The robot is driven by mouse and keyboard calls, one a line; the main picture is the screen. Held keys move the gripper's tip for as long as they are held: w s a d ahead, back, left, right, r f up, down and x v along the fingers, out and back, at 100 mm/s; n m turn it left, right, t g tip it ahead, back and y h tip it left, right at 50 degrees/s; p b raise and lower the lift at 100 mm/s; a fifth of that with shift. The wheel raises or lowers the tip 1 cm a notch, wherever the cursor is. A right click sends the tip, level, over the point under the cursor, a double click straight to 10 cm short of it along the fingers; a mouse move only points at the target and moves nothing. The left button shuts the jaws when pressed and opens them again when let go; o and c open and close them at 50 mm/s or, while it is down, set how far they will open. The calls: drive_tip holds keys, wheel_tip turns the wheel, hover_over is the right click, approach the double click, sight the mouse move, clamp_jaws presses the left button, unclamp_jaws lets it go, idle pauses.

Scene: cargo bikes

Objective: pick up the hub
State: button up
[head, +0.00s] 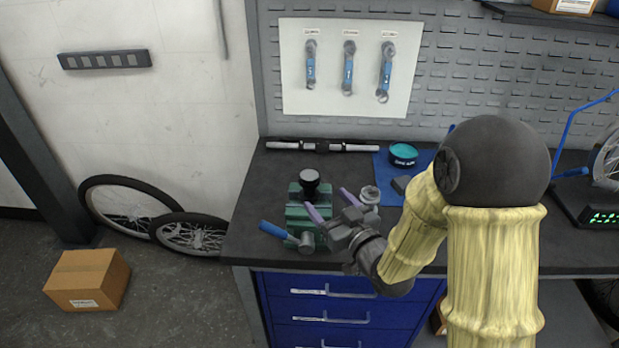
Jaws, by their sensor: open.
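A small silver, round flanged part (370,194), which looks like the hub, stands on the dark workbench at the near left edge of the blue mat. I cannot be sure it is the hub, as it is small in view. My gripper (326,199) is open, with two purple fingers spread apart and nothing seen between them. It is just left of the silver part and in front of the green vise (297,216). My gripper hides part of the vise.
The vise has a blue handle (273,229). A black bar with silver ends (322,147) lies at the back. A teal tin (403,154) and a dark block sit on the blue mat (383,163). The bench's left front corner is clear.

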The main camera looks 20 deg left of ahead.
sight(315, 188)
drive_tip(key=shift+p+x, duration=0.5)
drive_tip(key=shift+x, duration=1.4)
drive_tip(key=shift+p+x, duration=1.25)
drive_tip(key=shift+x, duration=1.45)
drive_tip(key=shift+d+f, duration=0.1)
drive_tip(key=shift+f, duration=0.05)
drive_tip(key=c, duration=1.2)
wheel_tip(315, 188, up, 28)
drive_tip(key=shift+r, duration=0.1)
